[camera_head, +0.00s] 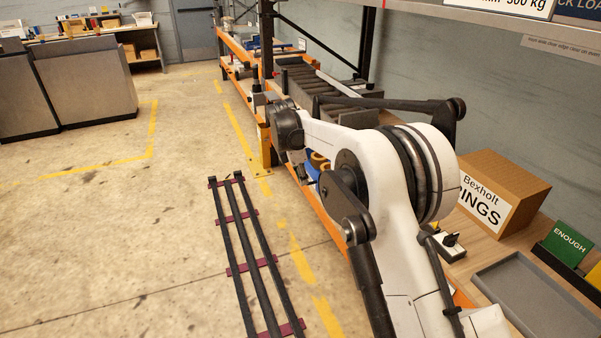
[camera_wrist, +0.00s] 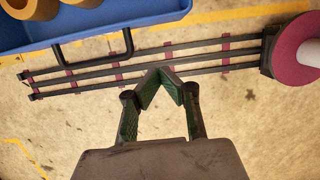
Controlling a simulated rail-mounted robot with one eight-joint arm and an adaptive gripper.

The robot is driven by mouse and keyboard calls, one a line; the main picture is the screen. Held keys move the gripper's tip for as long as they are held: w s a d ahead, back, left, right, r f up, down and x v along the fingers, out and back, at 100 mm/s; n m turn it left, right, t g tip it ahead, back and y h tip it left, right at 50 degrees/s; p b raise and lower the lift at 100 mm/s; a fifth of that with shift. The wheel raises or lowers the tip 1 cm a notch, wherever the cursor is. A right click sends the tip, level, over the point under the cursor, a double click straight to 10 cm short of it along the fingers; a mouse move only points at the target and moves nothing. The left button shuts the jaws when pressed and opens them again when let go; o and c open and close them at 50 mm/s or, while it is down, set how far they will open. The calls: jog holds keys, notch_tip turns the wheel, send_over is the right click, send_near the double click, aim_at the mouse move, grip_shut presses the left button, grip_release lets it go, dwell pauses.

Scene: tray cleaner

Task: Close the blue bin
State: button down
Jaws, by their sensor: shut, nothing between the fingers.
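The blue bin (camera_wrist: 120,25) fills the upper left of the wrist view, with orange-yellow rings in it. Its black bar handle (camera_wrist: 128,45) sticks out from the near wall, above the floor. In the head view a small part of the blue bin (camera_head: 313,173) shows beside the orange shelf edge, mostly hidden behind my arm. My gripper (camera_wrist: 160,84) is shut and empty in the wrist view. Its fingertips are below and right of the handle in the picture, with a visible gap. The gripper cannot be made out in the head view.
An orange-edged rack with a roller section (camera_head: 310,82) runs along the wall. A cardboard box (camera_head: 515,190) and a grey tray (camera_head: 535,300) sit on the right shelf. Grey cabinets (camera_head: 85,85) stand far left. The floor (camera_head: 110,240) at the left is clear.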

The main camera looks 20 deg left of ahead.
jog(key=w+d+f, duration=0.2)
jog(key=f, duration=0.1)
jog(key=w+d+f, duration=0.1)
jog(key=shift+w+d+f, duration=0.3)
jog(key=shift+d+f, duration=0.05)
jog(key=shift+d, duration=0.05)
jog(key=shift+w, duration=0.1)
